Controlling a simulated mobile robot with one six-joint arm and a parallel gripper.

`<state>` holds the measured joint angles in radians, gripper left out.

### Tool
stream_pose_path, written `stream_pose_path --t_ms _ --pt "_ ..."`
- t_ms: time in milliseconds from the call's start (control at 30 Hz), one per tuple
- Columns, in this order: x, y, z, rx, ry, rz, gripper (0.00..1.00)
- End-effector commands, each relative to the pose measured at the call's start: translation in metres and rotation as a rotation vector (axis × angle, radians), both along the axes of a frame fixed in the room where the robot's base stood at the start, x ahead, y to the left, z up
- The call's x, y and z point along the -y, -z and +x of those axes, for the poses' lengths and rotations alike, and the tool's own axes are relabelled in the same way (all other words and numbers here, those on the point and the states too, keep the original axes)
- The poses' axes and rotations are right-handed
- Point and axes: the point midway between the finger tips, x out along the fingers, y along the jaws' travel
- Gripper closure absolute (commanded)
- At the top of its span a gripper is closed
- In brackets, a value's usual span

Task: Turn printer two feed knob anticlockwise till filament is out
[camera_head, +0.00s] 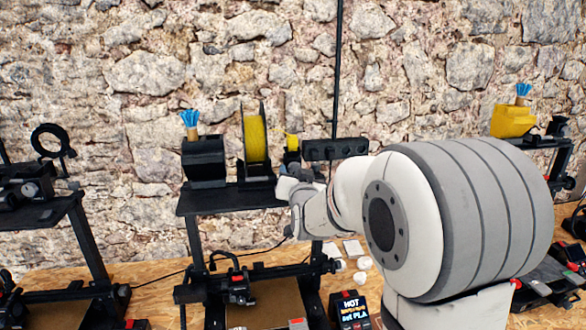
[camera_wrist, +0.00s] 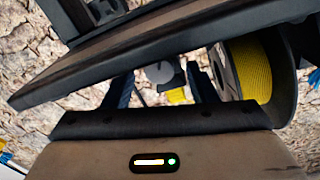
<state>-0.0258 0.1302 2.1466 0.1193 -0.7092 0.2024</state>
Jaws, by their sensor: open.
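The middle printer (camera_head: 232,200) has a black top shelf carrying a yellow filament spool (camera_head: 254,137). The spool also shows at the right of the wrist view (camera_wrist: 248,72). In the wrist view my gripper (camera_wrist: 160,78) is open, with a dark finger on either side of a small round grey knob (camera_wrist: 159,72). The knob appears between or just beyond the fingertips; contact cannot be told. A small yellow piece (camera_wrist: 176,95) shows below it. In the head view my wrist is at the right end of the shelf, and the fingers cannot be made out. The filament's path is hidden.
A black box (camera_head: 204,160) with a blue-bristled brush (camera_head: 190,120) stands on the shelf's left. A small sign (camera_head: 350,309) reading HOT and PLA stands on the wooden bench (camera_head: 150,295). Another printer frame (camera_head: 85,245) is at left. A yellow container (camera_head: 513,121) is at right.

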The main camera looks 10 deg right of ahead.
Motion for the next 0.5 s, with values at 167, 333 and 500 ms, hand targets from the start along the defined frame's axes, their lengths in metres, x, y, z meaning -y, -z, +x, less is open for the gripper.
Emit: stream_pose_path --t_ms 167,333,500 --pt "0.0019 -0.0002 0.0114 -0.001 0.002 0.0 0.48" --pt "0.0024 -0.0001 0.0129 0.001 0.002 0.0 0.48" --pt "0.0027 0.0 0.0127 0.0 0.003 0.0 0.52"
